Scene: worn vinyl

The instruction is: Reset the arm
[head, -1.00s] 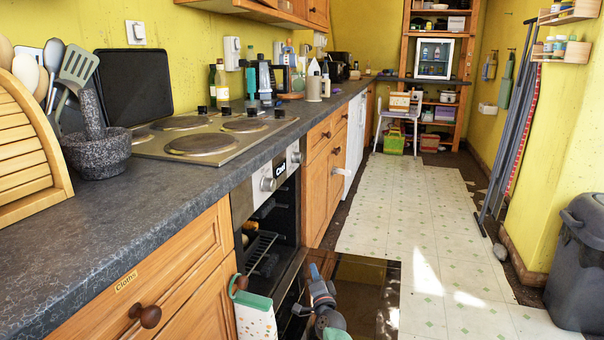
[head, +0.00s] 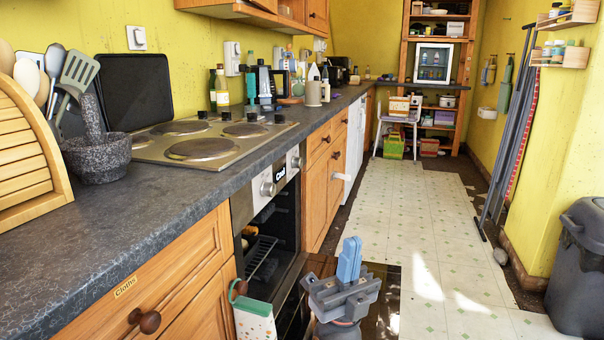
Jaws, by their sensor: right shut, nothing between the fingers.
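My right gripper (head: 349,262) shows at the bottom centre of the head view, pointing up, with its blue fingers together and nothing between them. It stands in front of the oven, over the lowered dark glass oven door (head: 384,285). It appears apart from the door and the counter. My left gripper is out of the picture.
The open oven (head: 268,245) has a rack inside. A patterned oven mitt (head: 254,318) hangs at its left. The grey counter (head: 150,200) bears a hob (head: 208,140) and a stone mortar (head: 97,158). A dark bin (head: 578,270) stands right; the tiled floor (head: 400,200) is clear.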

